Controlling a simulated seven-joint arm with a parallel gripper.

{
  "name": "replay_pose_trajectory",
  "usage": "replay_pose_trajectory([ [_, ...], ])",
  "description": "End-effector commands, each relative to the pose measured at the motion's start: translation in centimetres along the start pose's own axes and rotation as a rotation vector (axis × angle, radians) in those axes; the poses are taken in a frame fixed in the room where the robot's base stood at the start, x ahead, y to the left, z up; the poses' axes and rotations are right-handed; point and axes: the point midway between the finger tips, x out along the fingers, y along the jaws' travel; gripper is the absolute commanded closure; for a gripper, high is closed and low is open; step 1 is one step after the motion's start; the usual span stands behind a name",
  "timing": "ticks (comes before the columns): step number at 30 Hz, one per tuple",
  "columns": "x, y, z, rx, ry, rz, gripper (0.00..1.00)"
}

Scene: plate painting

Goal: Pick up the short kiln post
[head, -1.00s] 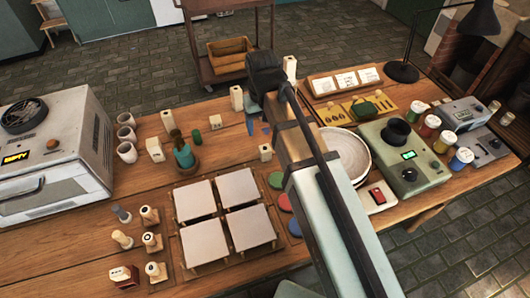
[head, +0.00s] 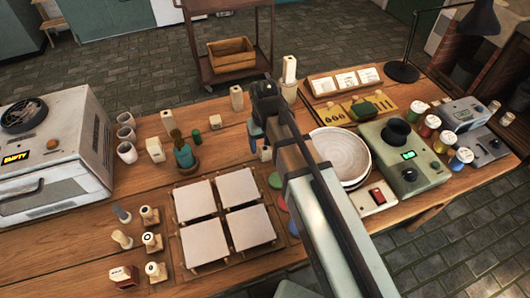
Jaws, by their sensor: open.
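Several cream kiln posts of differing heights stand on the wooden table. A small short post (head: 265,154) stands behind the square tiles, just below my gripper in the picture. Another low, wide cream block (head: 155,150) stands farther left, and a medium one (head: 167,118) is behind it. My gripper (head: 260,115) is open and empty over the table's middle. Its dark wrist hides most of the fingers, and I cannot see any contact with a post.
Square tiles (head: 239,188) on stands fill the front middle. A white plate (head: 340,153) lies right, partly behind my arm. A kiln (head: 60,150) occupies the left.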

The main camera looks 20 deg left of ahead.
Motion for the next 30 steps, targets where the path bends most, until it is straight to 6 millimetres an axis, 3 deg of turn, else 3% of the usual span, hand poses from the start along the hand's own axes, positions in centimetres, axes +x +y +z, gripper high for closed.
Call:
replay_pose_trajectory([
  [7, 2.8, 0.2, 0.1, 0.000, -0.001, 0.000, 0.32],
  [16, 3.1, 0.2, 0.1, 0.000, 0.000, 0.000, 0.32],
  [30, 3.1, 0.2, 0.1, 0.000, 0.000, 0.000, 0.77],
])
